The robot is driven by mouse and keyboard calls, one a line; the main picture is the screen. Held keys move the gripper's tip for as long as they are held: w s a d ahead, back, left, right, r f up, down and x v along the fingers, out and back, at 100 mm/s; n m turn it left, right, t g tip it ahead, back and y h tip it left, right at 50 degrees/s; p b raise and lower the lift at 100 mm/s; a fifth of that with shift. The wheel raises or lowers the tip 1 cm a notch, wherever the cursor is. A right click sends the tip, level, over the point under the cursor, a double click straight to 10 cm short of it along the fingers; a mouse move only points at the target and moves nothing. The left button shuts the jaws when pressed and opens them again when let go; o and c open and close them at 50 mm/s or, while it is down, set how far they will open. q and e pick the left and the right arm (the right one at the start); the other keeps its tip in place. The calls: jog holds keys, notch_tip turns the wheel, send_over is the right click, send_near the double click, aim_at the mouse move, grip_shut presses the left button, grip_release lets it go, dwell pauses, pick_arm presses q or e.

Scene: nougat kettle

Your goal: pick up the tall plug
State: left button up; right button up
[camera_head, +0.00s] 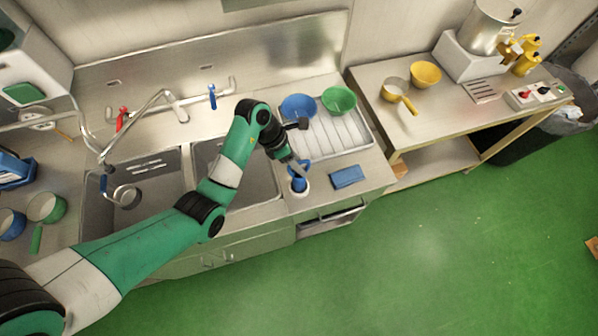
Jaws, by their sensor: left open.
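A blue item with a looped top (299,184), which looks like the tall plug, stands upright in a white round holder (301,193) on the steel counter, right of the sink. My left arm reaches across the sink from the lower left. My left gripper (298,168) is open right at the top of the blue item and partly covers it. I cannot tell whether the fingers touch it or are around it. My right gripper is not in view.
A blue cloth or sponge (347,177) lies just right of the holder. A blue bowl (298,107) and a green colander (339,99) sit on the ridged drainboard (335,133) behind. The faucet (150,98) rises behind the sink basins. The right side table (438,111) holds yellow pans and a kettle machine.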

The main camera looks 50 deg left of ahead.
pick_arm(q)
grip_shut()
dwell(1.4)
